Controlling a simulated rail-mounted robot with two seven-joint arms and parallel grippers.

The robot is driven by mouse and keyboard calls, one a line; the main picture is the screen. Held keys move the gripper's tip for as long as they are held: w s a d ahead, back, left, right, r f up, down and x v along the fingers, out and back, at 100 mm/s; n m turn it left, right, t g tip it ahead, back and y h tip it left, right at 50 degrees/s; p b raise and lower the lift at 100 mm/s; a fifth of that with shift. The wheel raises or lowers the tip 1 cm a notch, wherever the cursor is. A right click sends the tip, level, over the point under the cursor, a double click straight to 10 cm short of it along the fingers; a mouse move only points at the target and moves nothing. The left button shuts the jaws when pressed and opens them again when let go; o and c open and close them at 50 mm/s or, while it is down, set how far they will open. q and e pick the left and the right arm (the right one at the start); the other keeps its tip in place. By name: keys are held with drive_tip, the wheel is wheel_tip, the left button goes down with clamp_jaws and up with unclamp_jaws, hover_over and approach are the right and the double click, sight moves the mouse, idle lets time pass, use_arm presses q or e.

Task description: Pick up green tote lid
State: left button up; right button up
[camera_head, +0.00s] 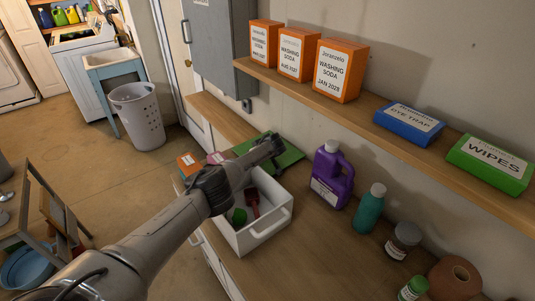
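A flat green piece that looks like the tote lid (290,162) lies on the wooden counter, behind the white bin and near the wall. My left arm comes in from the lower left and passes over the white bin. My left gripper (274,146) is at the lid, overlapping it in the picture and covering part of it. I cannot tell whether it touches the lid or whether its fingers are open. My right gripper is not in view.
The white bin (265,232) holds red and green items. A purple jug (331,177), teal bottle (371,209) and dark jar (403,241) stand to the right. A shelf (380,123) with boxes runs above the counter. A grey cabinet (217,45) hangs behind.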

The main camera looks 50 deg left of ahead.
use_arm(q)
drive_tip(key=c, duration=1)
